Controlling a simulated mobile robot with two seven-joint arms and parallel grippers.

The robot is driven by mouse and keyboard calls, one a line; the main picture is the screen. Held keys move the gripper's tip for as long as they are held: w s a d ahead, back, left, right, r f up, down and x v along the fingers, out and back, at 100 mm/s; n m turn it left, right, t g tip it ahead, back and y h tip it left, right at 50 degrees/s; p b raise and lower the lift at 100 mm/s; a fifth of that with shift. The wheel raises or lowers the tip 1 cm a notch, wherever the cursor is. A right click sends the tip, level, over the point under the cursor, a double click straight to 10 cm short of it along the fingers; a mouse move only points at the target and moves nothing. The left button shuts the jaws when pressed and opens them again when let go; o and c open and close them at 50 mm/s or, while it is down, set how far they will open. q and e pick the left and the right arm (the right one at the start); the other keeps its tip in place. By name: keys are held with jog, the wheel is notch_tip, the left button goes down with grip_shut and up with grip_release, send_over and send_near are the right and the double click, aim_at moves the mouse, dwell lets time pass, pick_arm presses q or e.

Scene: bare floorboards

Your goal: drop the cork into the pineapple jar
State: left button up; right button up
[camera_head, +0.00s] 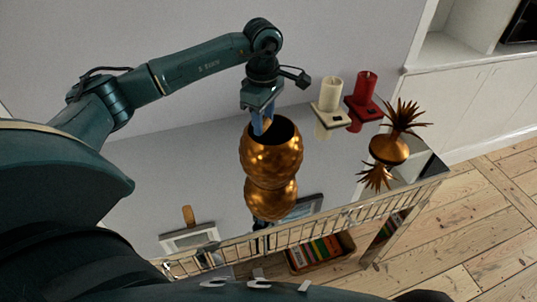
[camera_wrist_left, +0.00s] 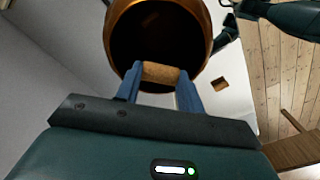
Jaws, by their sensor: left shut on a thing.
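The pineapple jar (camera_head: 270,158) is a round, dimpled gold pot standing open on a mirrored table. Its mirror image shows below it. In the left wrist view the jar's gold rim and wall (camera_wrist_left: 202,30) surround a dark inside. My left gripper (camera_head: 262,126) points down at the jar's mouth, with its blue fingers at the near opening. In the left wrist view the left gripper (camera_wrist_left: 160,84) is shut on the cork (camera_wrist_left: 161,72), a short brown cylinder seen against the dark mouth. The cork is hidden in the head view. My right gripper is not in view.
A gold pineapple top with spiky leaves (camera_head: 389,149) stands at the table's right. A cream candle (camera_head: 331,92) and a red candle (camera_head: 365,86) stand behind it on square holders. The mirrored table (camera_head: 335,165) has a railed lower edge. Floorboards (camera_head: 475,215) lie right.

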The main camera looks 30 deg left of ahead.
pick_arm(q)
jog(key=o, duration=1)
jog(key=shift+r, duration=0.1)
notch_tip(320, 180, up, 13)
jog(key=b, duration=0.1)
